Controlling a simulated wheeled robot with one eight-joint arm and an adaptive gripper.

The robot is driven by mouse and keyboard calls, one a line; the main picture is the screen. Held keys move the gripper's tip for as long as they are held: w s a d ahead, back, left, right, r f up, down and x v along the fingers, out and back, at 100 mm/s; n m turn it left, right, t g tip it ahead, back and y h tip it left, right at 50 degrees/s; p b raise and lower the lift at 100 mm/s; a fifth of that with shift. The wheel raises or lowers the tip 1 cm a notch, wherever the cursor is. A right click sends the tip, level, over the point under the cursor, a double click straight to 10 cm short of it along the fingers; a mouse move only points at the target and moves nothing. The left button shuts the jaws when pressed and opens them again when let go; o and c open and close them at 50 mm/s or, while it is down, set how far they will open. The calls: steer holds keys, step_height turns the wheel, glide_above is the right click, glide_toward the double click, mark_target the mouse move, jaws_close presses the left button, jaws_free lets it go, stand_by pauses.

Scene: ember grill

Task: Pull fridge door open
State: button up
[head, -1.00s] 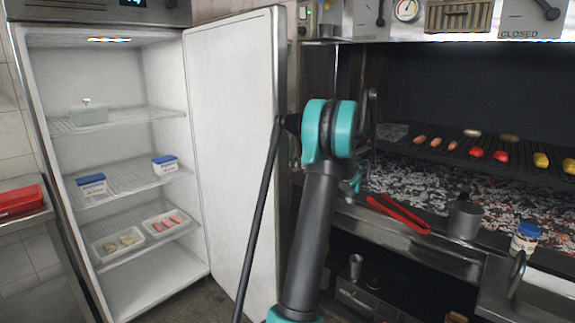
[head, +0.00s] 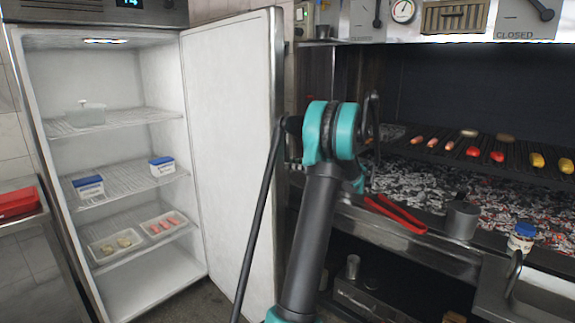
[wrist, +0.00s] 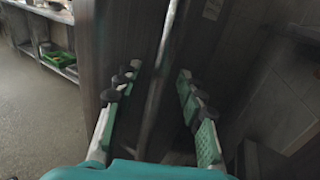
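The fridge (head: 112,200) stands at the left in the head view with its inside exposed. Its white door (head: 230,150) is wide open, swung out to the right on its hinge. In the wrist view a long thin bar, seemingly the door handle (wrist: 158,75), runs between the two fingers of my gripper (wrist: 157,100). The fingers are spread, one on each side of the bar, with visible gaps. I cannot tell whether either finger touches it. In the head view my arm hides the gripper.
Fridge shelves hold a clear container (head: 86,114), blue-lidded tubs (head: 162,166) and food trays (head: 163,226). Right of the door is a charcoal grill (head: 430,190) with red tongs (head: 395,213) and a metal cup (head: 462,219) at its front. A red box (head: 18,203) sits far left.

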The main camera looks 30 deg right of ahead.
steer(key=v, duration=0.9)
steer(key=shift+s+d, duration=0.2)
